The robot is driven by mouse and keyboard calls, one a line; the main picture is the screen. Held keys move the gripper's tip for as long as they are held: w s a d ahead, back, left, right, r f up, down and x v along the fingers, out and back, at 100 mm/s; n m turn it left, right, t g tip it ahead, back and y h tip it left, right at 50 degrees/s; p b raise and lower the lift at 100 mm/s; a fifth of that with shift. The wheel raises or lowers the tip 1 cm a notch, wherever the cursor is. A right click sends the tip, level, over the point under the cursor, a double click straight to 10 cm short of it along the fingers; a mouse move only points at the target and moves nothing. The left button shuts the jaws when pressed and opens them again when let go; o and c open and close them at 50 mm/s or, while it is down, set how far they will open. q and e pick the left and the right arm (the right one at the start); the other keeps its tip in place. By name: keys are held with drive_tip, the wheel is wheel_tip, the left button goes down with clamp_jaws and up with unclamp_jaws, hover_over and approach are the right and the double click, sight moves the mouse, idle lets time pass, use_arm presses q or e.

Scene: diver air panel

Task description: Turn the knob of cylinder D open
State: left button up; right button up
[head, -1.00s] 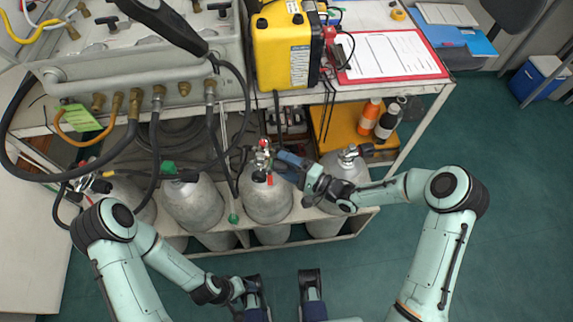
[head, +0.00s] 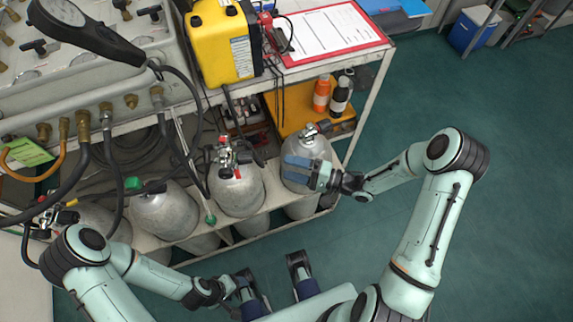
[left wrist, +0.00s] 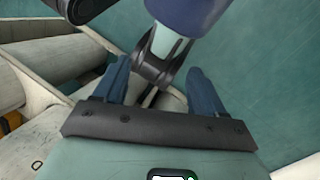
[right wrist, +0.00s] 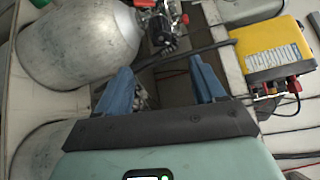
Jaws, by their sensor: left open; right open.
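Several grey gas cylinders stand in a row under the bench; I cannot read their letters. The rightmost cylinder (head: 318,146) has a metal valve with a black knob (head: 325,126). The cylinder to its left (head: 238,192) has a valve with red parts (head: 226,156); this cylinder also shows in the right wrist view (right wrist: 80,42). My right gripper (head: 290,163) is open and empty, above the front of the rightmost cylinder, below its knob in the picture and pointing left. My left gripper (head: 247,292) is open and empty, low in front of my body.
A yellow box (head: 220,45) and a red clipboard (head: 325,32) lie on the bench above. An orange tray (head: 290,122) with bottles stands behind the rightmost cylinder. Hoses (head: 120,160) hang over the left cylinders. Green floor (head: 480,200) is clear at the right.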

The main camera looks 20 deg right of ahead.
sight(249, 157)
drive_tip(key=shift+r, duration=0.15)
drive_tip(key=shift+c, duration=1.3)
drive_tip(key=w+a+m+g+p, duration=0.1)
drive_tip(key=w+a+m+p, duration=0.1)
drive_tip(key=a, duration=0.1)
drive_tip(key=w+a+m+g+h+p, duration=0.1)
drive_tip(key=w+a+p, duration=0.1)
drive_tip(key=w+a, duration=0.1)
drive_tip(key=w+a+m+p, duration=0.2)
drive_tip(key=w+a, duration=0.1)
drive_tip(key=a, duration=0.2)
drive_tip(key=shift+w+f+m+g+p, duration=0.25)
drive_tip(key=shift+f+m+g+p, duration=0.05)
drive_tip(key=shift+f+g+p, duration=0.1)
use_arm(q)
drive_tip(key=shift+g, duration=0.4)
drive_tip(key=r, duration=0.2)
drive_tip(key=s+r, duration=0.1)
drive_tip(key=r, duration=0.2)
drive_tip(key=shift+s+r, duration=0.25)
drive_tip(key=shift+r, duration=0.05)
use_arm(e)
drive_tip(key=c, duration=0.8)
